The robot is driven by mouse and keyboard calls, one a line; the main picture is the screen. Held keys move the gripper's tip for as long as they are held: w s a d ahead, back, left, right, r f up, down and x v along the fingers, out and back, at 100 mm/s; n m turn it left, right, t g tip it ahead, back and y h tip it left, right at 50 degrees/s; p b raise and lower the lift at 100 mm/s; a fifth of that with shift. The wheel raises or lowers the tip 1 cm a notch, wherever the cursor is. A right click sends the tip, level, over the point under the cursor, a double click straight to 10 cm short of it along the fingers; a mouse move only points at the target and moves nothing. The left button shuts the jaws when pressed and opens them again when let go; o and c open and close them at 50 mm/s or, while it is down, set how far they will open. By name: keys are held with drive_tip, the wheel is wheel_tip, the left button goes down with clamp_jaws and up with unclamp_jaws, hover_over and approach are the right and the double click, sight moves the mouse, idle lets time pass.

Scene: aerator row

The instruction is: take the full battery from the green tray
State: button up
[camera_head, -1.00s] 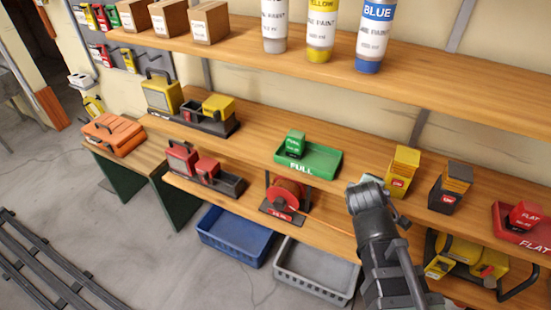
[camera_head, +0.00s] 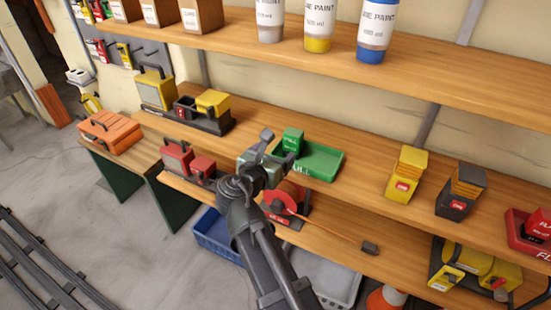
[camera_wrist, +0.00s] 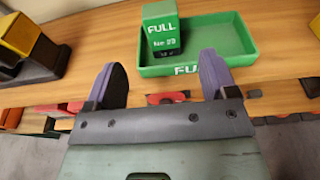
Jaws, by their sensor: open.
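The green tray (camera_head: 322,162), lettered FULL, stands on the middle wooden shelf. The green battery (camera_head: 292,141) stands upright in the tray's left end. In the wrist view the battery (camera_wrist: 161,29) reads FULL above a second, blurred line, and the tray (camera_wrist: 222,38) extends to its right. My gripper (camera_head: 277,147) is in front of the tray's left end and partly hides it. In the wrist view my gripper (camera_wrist: 162,78) has its two purple-grey fingers spread wide with nothing between them. The battery is beyond the fingertips, roughly in line with the gap.
A black charger (camera_head: 203,120) with yellow batteries is left on the same shelf. A yellow battery (camera_head: 405,175) and a dark one (camera_head: 461,190) stand right of the tray. A red tray (camera_head: 524,239) is far right. The upper shelf (camera_head: 400,72) overhangs behind.

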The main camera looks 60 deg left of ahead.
sight(291, 139)
drive_tip(key=b+x, duration=0.2)
drive_tip(key=x, duration=0.9)
drive_tip(key=shift+w+a, duration=0.1)
drive_tip(key=shift+w, duration=0.15)
drive_tip(key=c, duration=1)
wheel_tip(291, 139, up, 6)
drive_tip(key=p, duration=0.6)
drive_tip(key=shift+f, duration=0.1)
